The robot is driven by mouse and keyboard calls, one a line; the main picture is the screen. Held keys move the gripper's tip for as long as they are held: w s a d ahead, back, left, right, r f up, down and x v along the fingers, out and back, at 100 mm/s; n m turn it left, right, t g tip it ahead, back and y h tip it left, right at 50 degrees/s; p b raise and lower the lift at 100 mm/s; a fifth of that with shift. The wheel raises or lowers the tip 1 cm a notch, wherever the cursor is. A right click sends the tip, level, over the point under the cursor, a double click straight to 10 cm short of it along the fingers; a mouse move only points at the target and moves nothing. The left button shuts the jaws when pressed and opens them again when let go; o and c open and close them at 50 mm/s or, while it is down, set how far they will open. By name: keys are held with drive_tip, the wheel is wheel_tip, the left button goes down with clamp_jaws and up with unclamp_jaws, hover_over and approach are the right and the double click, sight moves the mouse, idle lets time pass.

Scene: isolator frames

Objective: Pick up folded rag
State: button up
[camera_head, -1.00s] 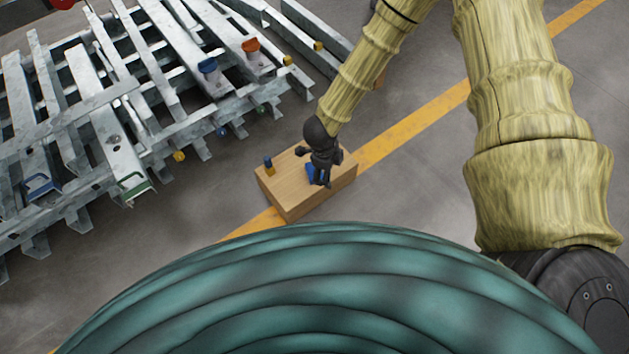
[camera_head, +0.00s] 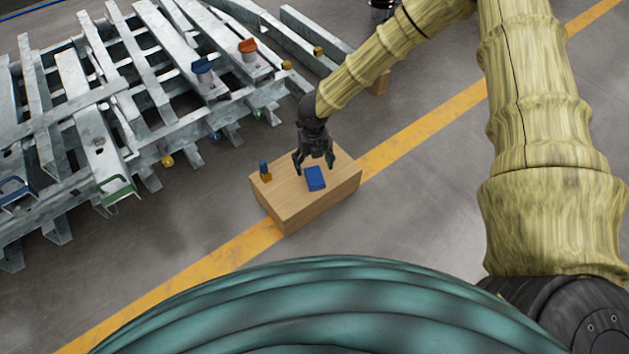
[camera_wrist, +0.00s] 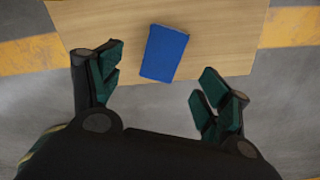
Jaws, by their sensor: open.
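The folded rag is a blue rectangle (camera_head: 315,178) lying flat on top of a light wooden box (camera_head: 300,210). It also shows whole in the wrist view (camera_wrist: 164,53), on the wooden top (camera_wrist: 215,40). My gripper (camera_head: 314,170) is open and empty, with its fingers spread. In the head view it hangs over the box, at the rag's far edge. In the wrist view the gripper (camera_wrist: 155,88) has one finger left of the rag and one to its lower right. Neither finger visibly touches the rag.
A small item with a blue top and an orange base (camera_head: 265,171) stands on the box's left corner. Stacked grey metal frames (camera_head: 130,110) with coloured fittings lie to the left. A yellow floor line (camera_head: 425,127) runs past the box. The floor right of the box is clear.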

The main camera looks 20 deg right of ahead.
sight(314, 176)
drive_tip(key=shift+w+d+f+b, duration=0.1)
drive_tip(key=shift+f+b, duration=1)
drive_tip(key=shift+f, duration=0.85)
drive_tip(key=shift+d+f+b, duration=0.1)
drive_tip(key=shift+f+b, duration=1)
drive_tip(key=shift+f, duration=0.85)
drive_tip(key=c, duration=1.1)
wheel_tip(314, 176, up, 10)
drive_tip(key=p, duration=0.5)
